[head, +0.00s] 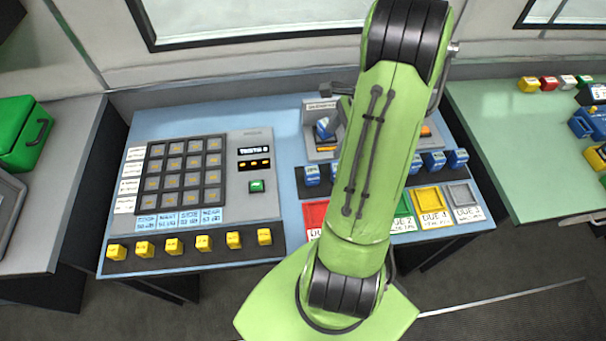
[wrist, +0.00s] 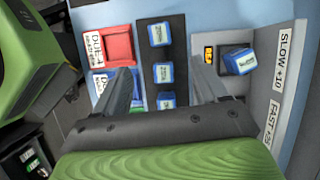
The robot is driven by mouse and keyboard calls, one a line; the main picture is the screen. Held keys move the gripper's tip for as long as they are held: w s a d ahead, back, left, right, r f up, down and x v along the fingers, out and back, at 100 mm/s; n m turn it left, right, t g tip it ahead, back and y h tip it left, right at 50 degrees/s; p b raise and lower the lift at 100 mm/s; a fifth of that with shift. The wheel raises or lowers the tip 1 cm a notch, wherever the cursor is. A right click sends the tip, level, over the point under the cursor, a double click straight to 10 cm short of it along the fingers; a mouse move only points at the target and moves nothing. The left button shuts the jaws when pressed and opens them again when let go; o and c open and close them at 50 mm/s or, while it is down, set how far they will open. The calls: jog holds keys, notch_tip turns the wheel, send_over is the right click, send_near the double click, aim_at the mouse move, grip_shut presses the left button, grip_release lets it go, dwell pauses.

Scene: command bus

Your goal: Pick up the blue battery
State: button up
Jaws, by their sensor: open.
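Several blue batteries with white labels stand in a black rack; one of them (wrist: 163,73) is between the fingers in the wrist view, and the rack's left one (head: 312,175) shows in the head view. Another blue battery (wrist: 237,60) sits tilted in a grey tester slot, right of the right finger; it also shows in the head view (head: 323,128). The frames do not show which one is meant. My gripper (wrist: 163,63) is open and empty, its fingers spread on both sides of the rack. In the head view my green arm hides the gripper and the rack's middle.
Coloured trays, red (wrist: 118,45), green (head: 404,204), yellow (head: 431,198) and grey (head: 460,193), line the desk's front right. A keypad panel (head: 185,175) and a row of yellow blocks (head: 203,243) are at left. A green case (head: 22,132) stands far left.

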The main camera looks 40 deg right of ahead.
aim_at(313, 169)
jog(key=b+x, duration=0.3)
jog(key=x, duration=1.2)
jog(key=shift+f, duration=0.1)
jog(key=c, duration=1.2)
